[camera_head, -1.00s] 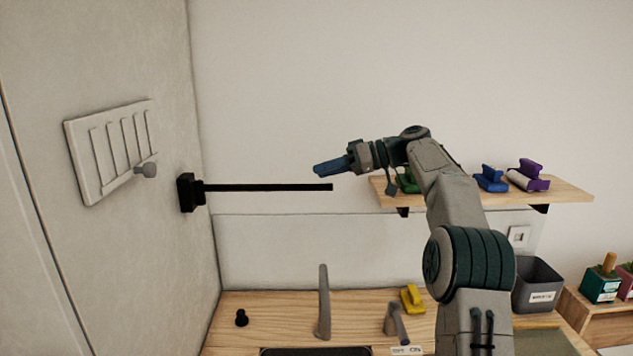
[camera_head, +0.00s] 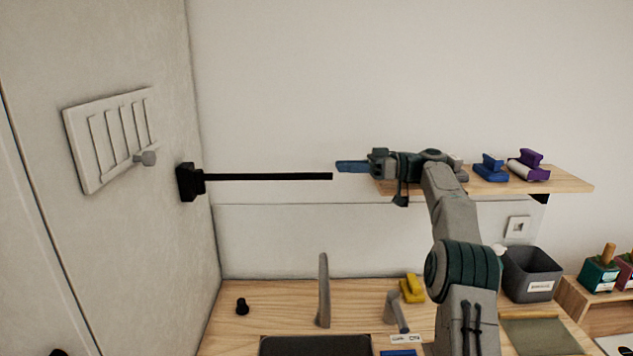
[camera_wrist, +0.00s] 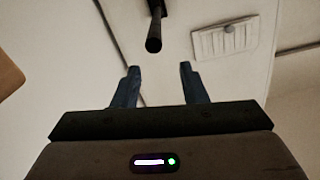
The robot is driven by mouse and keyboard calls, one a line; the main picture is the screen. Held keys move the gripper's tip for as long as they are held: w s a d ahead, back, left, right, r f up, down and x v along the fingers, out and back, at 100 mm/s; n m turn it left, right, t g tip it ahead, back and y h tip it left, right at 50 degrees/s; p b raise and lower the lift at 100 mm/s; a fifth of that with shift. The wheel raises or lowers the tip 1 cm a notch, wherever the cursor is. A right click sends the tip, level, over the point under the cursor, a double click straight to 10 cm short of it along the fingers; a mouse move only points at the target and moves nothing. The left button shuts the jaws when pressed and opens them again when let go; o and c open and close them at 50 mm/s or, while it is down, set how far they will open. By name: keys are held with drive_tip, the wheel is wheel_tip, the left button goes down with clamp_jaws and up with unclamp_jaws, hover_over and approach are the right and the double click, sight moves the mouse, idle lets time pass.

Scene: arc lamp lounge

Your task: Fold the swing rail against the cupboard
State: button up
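The swing rail (camera_head: 268,177) is a thin black bar. It sticks out level from a black bracket (camera_head: 188,182) on the pale cupboard side (camera_head: 100,230) at the left. My gripper (camera_head: 340,166) has blue fingers and points left, close to the rail's free end. In the wrist view my gripper (camera_wrist: 158,72) shows its two fingers spread apart with nothing between them. The rail's end (camera_wrist: 154,44) appears just beyond the fingertips, roughly in line with the gap. The exact distance between fingertips and rail is hard to tell.
A slatted panel with a round knob (camera_head: 145,158) is on the cupboard side. A wooden shelf (camera_head: 565,184) with blue and purple items is behind my arm. The counter (camera_head: 285,296) below holds a tall faucet (camera_head: 323,290), a yellow item (camera_head: 411,289) and a grey bin (camera_head: 531,274).

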sight(317, 177)
drive_tip(key=a, duration=0.2)
drive_tip(key=a+f+p, duration=0.1)
drive_tip(key=a, duration=0.1)
drive_tip(key=a+f+p, duration=0.1)
drive_tip(key=a, duration=0.1)
drive_tip(key=shift+a+f, duration=0.15)
drive_tip(key=shift+a, duration=0.1)
drive_tip(key=shift+a+f+p, duration=0.15)
drive_tip(key=shift+a+p, duration=0.25)
drive_tip(key=shift+a, duration=0.15)
clamp_jaws()
